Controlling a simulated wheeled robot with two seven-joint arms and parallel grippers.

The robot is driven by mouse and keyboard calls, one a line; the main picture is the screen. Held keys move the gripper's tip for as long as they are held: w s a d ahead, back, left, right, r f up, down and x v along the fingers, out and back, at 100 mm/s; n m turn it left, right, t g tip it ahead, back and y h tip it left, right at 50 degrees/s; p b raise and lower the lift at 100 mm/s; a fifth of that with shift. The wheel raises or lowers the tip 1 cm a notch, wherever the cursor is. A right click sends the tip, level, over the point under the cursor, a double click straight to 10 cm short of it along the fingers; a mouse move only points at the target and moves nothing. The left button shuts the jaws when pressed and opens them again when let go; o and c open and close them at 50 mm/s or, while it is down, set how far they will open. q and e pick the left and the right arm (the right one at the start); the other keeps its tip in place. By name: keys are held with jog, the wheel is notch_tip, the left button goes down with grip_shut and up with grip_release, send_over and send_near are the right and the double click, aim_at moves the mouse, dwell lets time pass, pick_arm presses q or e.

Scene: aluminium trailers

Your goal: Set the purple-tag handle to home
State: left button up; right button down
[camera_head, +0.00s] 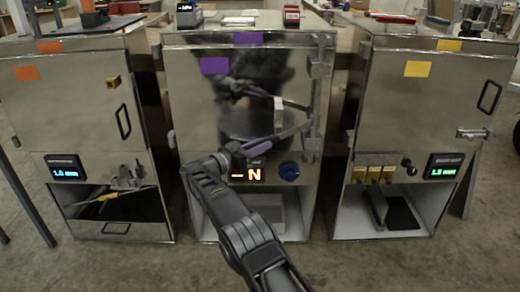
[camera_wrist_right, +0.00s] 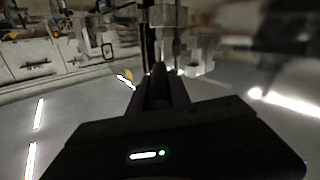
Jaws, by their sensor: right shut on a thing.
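The middle metal cabinet bears the purple tag (camera_head: 214,65) on its door. My right arm rises from the bottom of the head view to the front of this cabinet. My right gripper (camera_head: 262,147) is at the lower door, left of the latch bar. It is shut on what looks like the purple-tag handle, but the grip is small and confused with reflections. In the wrist view the dark fingers (camera_wrist_right: 160,85) are close together and the held part is unclear. The lit orange display (camera_head: 247,174) reads "-N", partly beside my wrist. My left gripper is not in view.
The orange-tag cabinet (camera_head: 28,75) stands at left with an open lower bay. The yellow-tag cabinet (camera_head: 417,69) stands at right, with a black knob and an open bay. Bare floor lies in front.

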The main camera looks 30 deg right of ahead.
jog(key=shift+w+a+r, duration=0.1)
jog(key=shift+w, duration=0.35)
jog(key=c, duration=1.2)
grip_release()
jog(key=shift+g, duration=0.3)
jog(key=v, duration=0.7)
jog(key=shift+a, duration=0.4)
jog(key=shift+s, duration=0.1)
jog(key=shift+c, duration=0.3)
